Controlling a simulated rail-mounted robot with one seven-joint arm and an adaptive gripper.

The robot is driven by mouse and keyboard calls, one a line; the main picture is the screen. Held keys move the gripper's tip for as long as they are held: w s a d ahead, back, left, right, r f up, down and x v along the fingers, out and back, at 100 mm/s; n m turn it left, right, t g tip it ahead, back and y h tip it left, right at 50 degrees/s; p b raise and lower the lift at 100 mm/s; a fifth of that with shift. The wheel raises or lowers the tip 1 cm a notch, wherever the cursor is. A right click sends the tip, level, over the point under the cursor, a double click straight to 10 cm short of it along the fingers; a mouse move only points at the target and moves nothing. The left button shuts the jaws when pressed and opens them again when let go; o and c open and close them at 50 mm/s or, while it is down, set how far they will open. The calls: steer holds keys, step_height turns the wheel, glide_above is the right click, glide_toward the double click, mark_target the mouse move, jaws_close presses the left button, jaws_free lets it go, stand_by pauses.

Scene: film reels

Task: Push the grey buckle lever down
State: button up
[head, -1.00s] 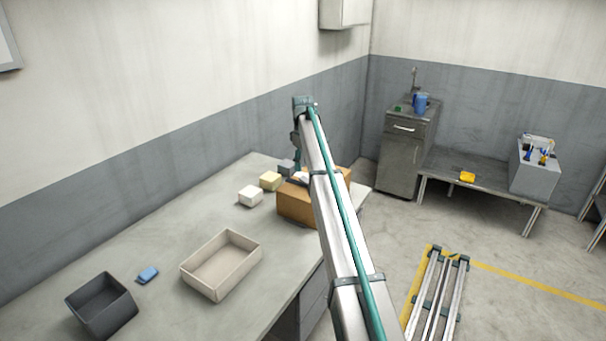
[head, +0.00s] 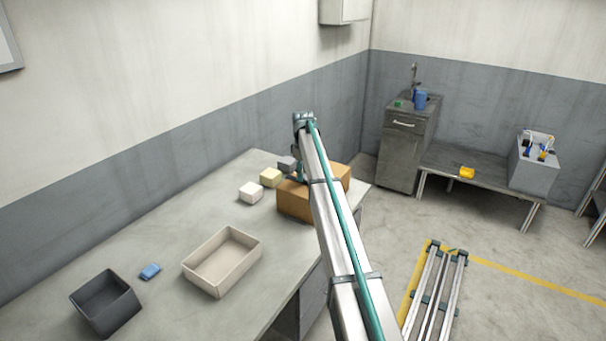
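My arm reaches from the bottom of the head view up to the far end of the long grey bench. My gripper (head: 301,176) is low at the far end of the bench, by the left side of an orange-brown box (head: 296,200). My arm hides part of the box, and the fingers are too small and covered to tell open from shut. I cannot make out a grey buckle lever. A small grey block (head: 287,163) sits just left of my gripper, and I cannot tell whether it belongs to a buckle.
A cabinet (head: 398,157) and a low table (head: 440,165) stand behind right.

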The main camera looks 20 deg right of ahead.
jaws_close()
steer(key=shift+w+a+f+g+h+p, duration=0.2)
steer(key=shift+w+g+h+p, duration=0.1)
steer(key=shift+g+h, duration=0.2)
steer(key=shift+f+g+h, duration=0.2)
steer(key=shift+g+h, duration=0.4)
steer(key=shift+g, duration=0.1)
steer(key=shift+s, duration=0.1)
steer(key=o, duration=0.7)
jaws_free()
